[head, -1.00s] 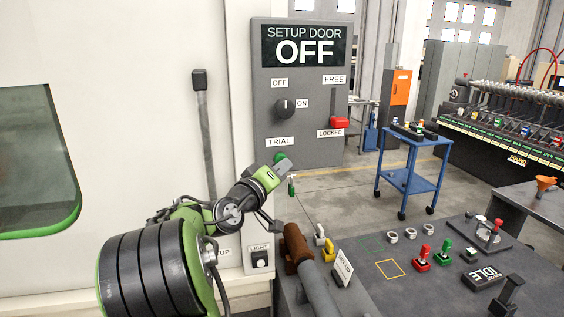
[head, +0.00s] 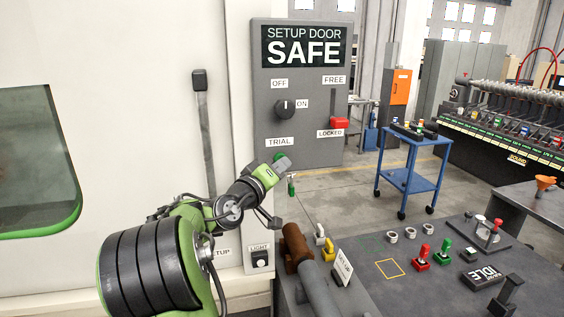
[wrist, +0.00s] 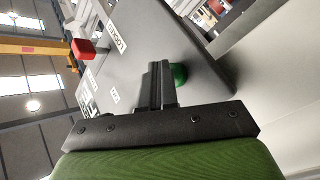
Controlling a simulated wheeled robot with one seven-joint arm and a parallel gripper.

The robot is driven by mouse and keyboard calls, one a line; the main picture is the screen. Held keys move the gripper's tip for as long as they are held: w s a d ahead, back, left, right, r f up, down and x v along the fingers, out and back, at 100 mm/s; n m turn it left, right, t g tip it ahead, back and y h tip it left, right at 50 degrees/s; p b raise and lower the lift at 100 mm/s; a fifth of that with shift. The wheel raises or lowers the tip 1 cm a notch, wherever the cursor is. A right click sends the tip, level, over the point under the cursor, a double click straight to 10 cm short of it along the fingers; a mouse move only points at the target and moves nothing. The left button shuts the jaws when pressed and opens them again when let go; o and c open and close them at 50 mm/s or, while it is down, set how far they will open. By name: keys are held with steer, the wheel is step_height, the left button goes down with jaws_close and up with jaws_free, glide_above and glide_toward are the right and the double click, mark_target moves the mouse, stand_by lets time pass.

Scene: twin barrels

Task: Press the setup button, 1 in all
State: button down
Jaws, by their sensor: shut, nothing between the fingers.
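The grey panel (head: 262,150) above has a display (head: 304,46) reading "SETUP DOOR SAFE". Under its "TRIAL" label is a green button, mostly hidden by my gripper in the head view but showing in the wrist view (wrist: 181,75). My gripper (head: 281,164) is shut and empty in front of this button. In the wrist view its fingers (wrist: 156,68) overlap the button's edge; contact cannot be told.
The panel has a black knob (head: 285,109) and a red lever (head: 339,123) at "LOCKED". A "LIGHT" button (head: 259,262) is below. A dark console (head: 360,296) with small levers stands at right. A blue cart (head: 410,179) stands behind, on open floor.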

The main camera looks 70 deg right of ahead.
steer(key=shift+a, duration=0.15)
steer(key=shift+s+a+b, duration=0.5)
steer(key=shift+a+b, duration=0.1)
steer(key=shift+a, duration=0.15)
steer(key=s+a, duration=0.1)
steer(key=a+b, duration=0.1)
steer(key=a, duration=0.1)
steer(key=s+a+b, duration=0.1)
steer(key=shift+s+a, duration=0.15)
steer(key=shift+s, duration=0.15)
stand_by(0.8)
